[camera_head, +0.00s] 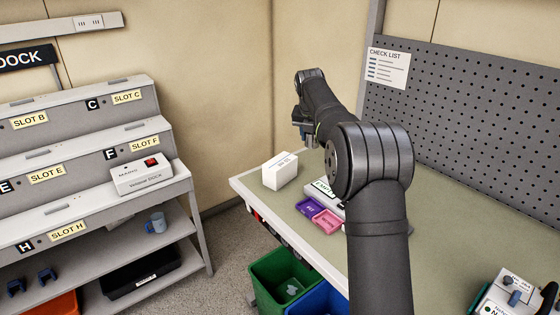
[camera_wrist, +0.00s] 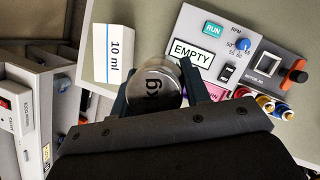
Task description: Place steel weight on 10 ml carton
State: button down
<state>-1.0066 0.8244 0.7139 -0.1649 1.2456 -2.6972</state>
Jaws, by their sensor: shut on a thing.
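The steel weight (camera_wrist: 153,84) is a shiny metal cylinder with "kg" on its top. In the wrist view it sits between the two fingers of my gripper (camera_wrist: 157,90), which is shut on it. The 10 ml carton (camera_wrist: 113,52) is a white box with a blue band, just beyond the weight and to its left in that view. In the head view the carton (camera_head: 280,170) stands on the bench near its left corner, with nothing on top. My gripper (camera_head: 309,140) is small there, above and to the right of the carton; the weight is hard to make out.
A panel with an "EMPTY" label (camera_wrist: 192,53), RUN button and knob lies right of the carton. A slotted dock rack (camera_head: 90,150) stands left. Green (camera_head: 285,280) and blue bins are below.

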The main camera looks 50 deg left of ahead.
jog(key=s+a+f, duration=0.2)
jog(key=a, duration=0.1)
jog(key=s+a+f, duration=0.2)
jog(key=a, duration=0.1)
jog(key=s+a+f, duration=0.2)
jog(key=a, duration=0.2)
jog(key=shift+f, duration=2.3)
jog(key=shift+f, duration=0.15)
jog(key=c, duration=0.8)
grip_release()
jog(key=shift+d+f, duration=0.1)
jog(key=shift+f, duration=0.05)
jog(key=v, duration=1.2)
jog(key=shift+r, duration=0.25)
